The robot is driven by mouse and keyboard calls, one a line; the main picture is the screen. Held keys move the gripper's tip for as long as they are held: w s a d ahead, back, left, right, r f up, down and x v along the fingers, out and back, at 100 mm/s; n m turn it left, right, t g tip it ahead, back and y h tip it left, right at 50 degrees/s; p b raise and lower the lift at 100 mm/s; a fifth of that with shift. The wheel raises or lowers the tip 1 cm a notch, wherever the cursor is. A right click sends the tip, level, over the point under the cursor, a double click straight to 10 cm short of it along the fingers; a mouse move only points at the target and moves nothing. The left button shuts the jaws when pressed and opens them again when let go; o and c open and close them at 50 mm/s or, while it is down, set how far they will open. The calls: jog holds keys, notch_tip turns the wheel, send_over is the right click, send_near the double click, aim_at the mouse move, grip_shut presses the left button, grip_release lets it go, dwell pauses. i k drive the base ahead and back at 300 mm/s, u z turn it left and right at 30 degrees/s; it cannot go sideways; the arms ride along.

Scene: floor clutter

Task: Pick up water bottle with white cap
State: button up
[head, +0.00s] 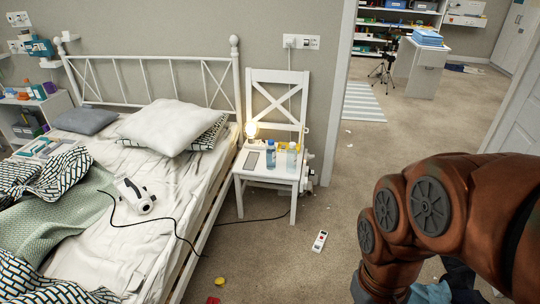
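Two water bottles stand upright side by side on the seat of a white chair (250,175) in the head view. The right bottle (291,160) is paler and looks clear. My brown arm fills the lower right, apart from the chair and the bottles. My gripper is not clearly in view.
A lit lamp (251,130) and a flat grey item (252,160) are also on the chair. The bed (110,260) is close on its left. A white remote-like item (320,241) and a cable lie on the floor. Carpet right of the chair is mostly clear toward the doorway.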

aim_at(292, 154)
jog(key=z, duration=0.55)
jog(key=i, duration=1.5)
jog(key=u, duration=1)
jog(key=i, duration=0.45)
jog(key=u, duration=0.4)
